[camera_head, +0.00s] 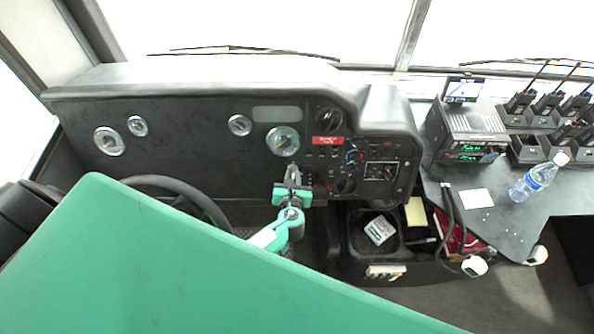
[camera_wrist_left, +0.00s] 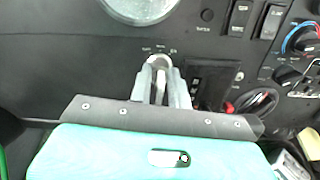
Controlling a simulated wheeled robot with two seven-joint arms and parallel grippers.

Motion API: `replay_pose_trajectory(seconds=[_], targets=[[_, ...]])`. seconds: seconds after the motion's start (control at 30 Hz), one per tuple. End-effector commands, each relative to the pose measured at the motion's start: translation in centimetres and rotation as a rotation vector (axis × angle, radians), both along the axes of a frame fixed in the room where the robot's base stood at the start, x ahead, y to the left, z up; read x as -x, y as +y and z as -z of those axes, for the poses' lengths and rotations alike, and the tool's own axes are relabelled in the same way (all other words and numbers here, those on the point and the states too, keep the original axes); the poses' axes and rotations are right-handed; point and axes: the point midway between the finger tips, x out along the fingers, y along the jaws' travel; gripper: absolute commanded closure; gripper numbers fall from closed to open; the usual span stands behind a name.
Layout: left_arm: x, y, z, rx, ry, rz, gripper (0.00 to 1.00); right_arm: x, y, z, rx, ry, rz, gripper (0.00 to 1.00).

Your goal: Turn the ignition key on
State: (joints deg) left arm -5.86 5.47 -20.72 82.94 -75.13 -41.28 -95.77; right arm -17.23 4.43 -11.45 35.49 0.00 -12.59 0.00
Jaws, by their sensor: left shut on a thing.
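The ignition key (camera_wrist_left: 160,62) shows as a pale rounded piece on the black dashboard in the left wrist view, with small markings around it. My left gripper (camera_wrist_left: 160,80) reaches the dashboard there, its two grey fingers shut on the key. In the head view my left gripper (camera_head: 293,175) is at the dashboard below the round gauge, and its fingers cover the key. The key's lower part and its exact angle are hidden between the fingers. My right gripper is not in view.
The steering wheel (camera_head: 178,186) is left of my left gripper. Switches and knobs (camera_head: 345,186) lie close on its right. A black bin (camera_head: 362,240) sits below right. The side desk holds a radio box (camera_head: 468,130), several handheld radios and a water bottle (camera_head: 538,177).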

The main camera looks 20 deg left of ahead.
Motion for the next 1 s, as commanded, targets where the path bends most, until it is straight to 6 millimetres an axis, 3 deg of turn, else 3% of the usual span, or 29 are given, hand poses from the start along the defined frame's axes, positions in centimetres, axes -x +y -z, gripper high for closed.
replay_pose_trajectory(seconds=[0.03, 0.4, 1.0], targets=[[0.0, 0.1, -0.6, -0.043, 0.018, 0.015, 1.00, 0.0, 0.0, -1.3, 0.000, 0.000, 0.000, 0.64], [0.0, -0.1, -0.3, -0.297, 0.125, 0.115, 1.00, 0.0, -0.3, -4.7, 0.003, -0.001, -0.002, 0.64], [0.0, -0.2, 0.1, -0.441, 0.185, 0.172, 1.00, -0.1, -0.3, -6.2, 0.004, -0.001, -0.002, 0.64]])
